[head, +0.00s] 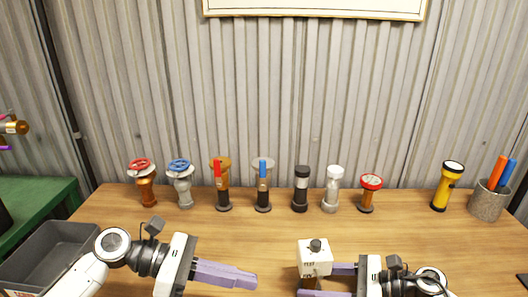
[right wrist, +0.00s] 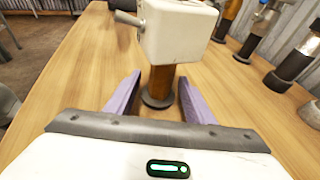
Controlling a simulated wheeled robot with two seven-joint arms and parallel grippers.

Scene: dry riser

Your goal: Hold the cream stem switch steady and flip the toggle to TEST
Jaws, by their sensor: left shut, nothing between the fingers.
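The cream stem switch (head: 316,263) stands upright on the table at the front centre, a cream box on a brown stem with a dark round base. Its toggle (head: 315,245) is on the box; in the right wrist view the grey lever (right wrist: 128,18) sticks out to the left. The lettering is too small to read. My right gripper (head: 314,281) is open, and in the right wrist view its purple fingers lie on either side of the stem (right wrist: 161,84), with gaps showing. My left gripper (head: 256,281) is shut and empty, left of the switch and apart from it.
A row of valves and lamps stands at the back, including a red-wheel valve (head: 146,184), a blue-lever valve (head: 263,186) and a yellow torch (head: 446,187). A pen cup (head: 488,203) is at the right. A grey bin (head: 48,256) is at the left. The middle table is clear.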

